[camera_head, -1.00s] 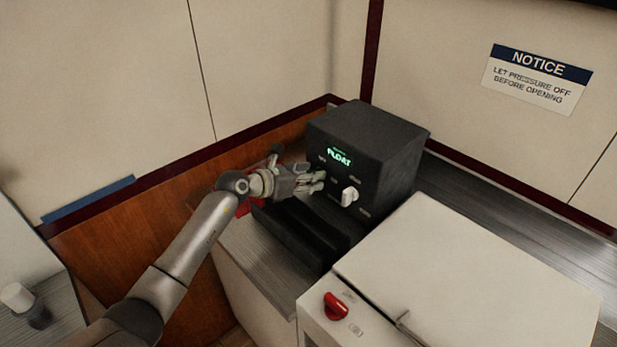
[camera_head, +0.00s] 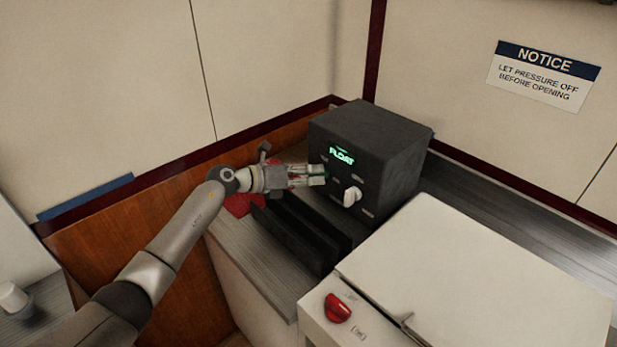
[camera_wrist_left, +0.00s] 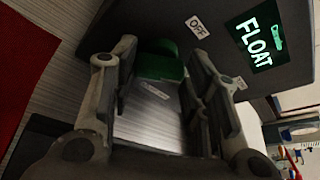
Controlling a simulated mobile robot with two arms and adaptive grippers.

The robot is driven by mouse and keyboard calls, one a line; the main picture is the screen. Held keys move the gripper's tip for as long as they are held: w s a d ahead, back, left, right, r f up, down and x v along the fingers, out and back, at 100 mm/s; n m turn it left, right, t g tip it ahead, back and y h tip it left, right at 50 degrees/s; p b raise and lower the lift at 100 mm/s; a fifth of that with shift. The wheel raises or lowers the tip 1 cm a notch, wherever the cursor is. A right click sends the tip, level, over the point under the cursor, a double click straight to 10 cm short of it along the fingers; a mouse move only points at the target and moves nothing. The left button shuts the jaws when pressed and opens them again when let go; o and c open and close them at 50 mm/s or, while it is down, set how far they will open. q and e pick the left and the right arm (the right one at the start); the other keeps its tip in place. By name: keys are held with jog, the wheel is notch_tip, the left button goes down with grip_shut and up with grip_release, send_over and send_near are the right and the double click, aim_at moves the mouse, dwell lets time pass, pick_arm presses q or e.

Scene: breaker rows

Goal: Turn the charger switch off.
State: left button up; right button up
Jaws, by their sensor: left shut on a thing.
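The charger (camera_head: 385,145) is a dark box on the counter, with a lit green FLOAT display (camera_head: 341,155) that also shows in the left wrist view (camera_wrist_left: 256,42). A green switch (camera_wrist_left: 160,62) is on its front, with an OFF label (camera_wrist_left: 198,27) near it. My left gripper (camera_head: 318,174) is at the upper left of the front face, shut on the green switch; its fingers (camera_wrist_left: 160,85) lie either side of it in the wrist view. The fingers hide most of the switch in the head view. My right gripper is not in view.
A white knob (camera_head: 351,196) sits on the charger's front, right of my fingers. Black ribbed blocks (camera_head: 300,235) lie below the arm. A white-lidded unit (camera_head: 480,260) with a red knob (camera_head: 337,308) stands in front. A red item (camera_head: 240,204) lies under my wrist.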

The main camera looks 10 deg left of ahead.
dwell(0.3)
pick_arm(q)
jog(key=o, duration=1)
jog(key=v, duration=1.2)
